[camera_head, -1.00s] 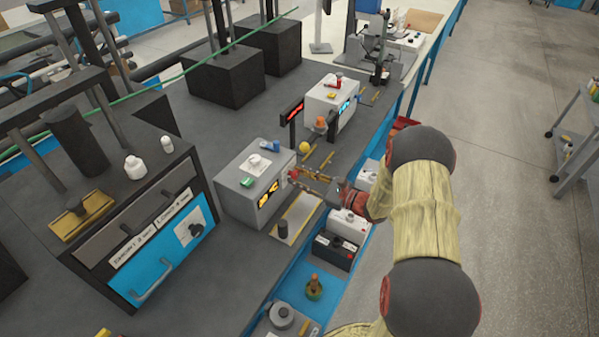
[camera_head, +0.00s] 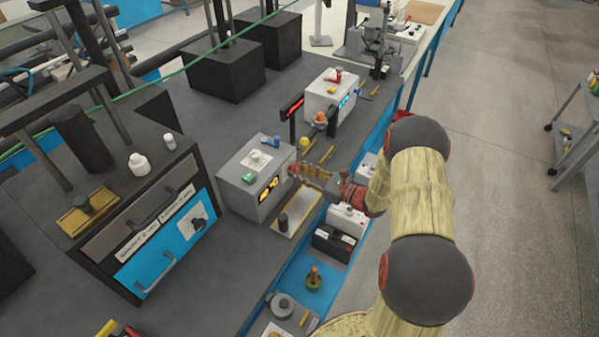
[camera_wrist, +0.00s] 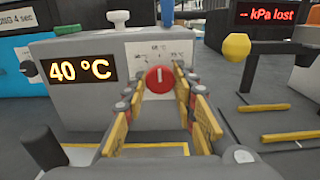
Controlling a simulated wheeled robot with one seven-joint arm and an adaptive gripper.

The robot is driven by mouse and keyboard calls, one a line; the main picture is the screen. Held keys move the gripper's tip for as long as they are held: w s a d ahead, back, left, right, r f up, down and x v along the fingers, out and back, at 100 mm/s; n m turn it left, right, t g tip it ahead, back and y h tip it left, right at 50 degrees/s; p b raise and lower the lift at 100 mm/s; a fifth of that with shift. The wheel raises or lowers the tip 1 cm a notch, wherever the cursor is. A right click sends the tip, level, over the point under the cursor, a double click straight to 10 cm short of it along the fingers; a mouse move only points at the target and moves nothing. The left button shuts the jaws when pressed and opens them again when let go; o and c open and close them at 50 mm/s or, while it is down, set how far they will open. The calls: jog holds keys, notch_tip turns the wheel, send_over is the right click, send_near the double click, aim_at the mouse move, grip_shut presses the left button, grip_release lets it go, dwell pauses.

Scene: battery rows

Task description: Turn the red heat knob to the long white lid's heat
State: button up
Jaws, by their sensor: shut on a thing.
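The red heat knob (camera_wrist: 159,79) sits on the front of a grey heater box (camera_wrist: 105,115), with its white pointer line close to upright. The lit display (camera_wrist: 82,69) left of it reads 40 °C. My gripper (camera_wrist: 160,88) has its yellow fingers on both sides of the knob and is shut on it. In the head view, my gripper (camera_head: 296,172) reaches the box's right front side, and the fingers mostly hide the knob. Small white, blue and green pieces lie on the box top (camera_head: 240,158). I cannot tell which is the long white lid. The scale print above the knob is partly legible.
A yellow ball-shaped knob (camera_wrist: 236,46) stands right of the box, near a red display (camera_wrist: 267,14) reading "-- kPa lost". Yellow bars lie on the bench there. A dark post (camera_head: 283,221) stands on a plate before the box. White and black batteries (camera_head: 334,243) line the blue tray.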

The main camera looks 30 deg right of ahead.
jog(key=o, duration=1.2)
jog(key=shift+c, duration=0.2)
jog(key=v, duration=1.2)
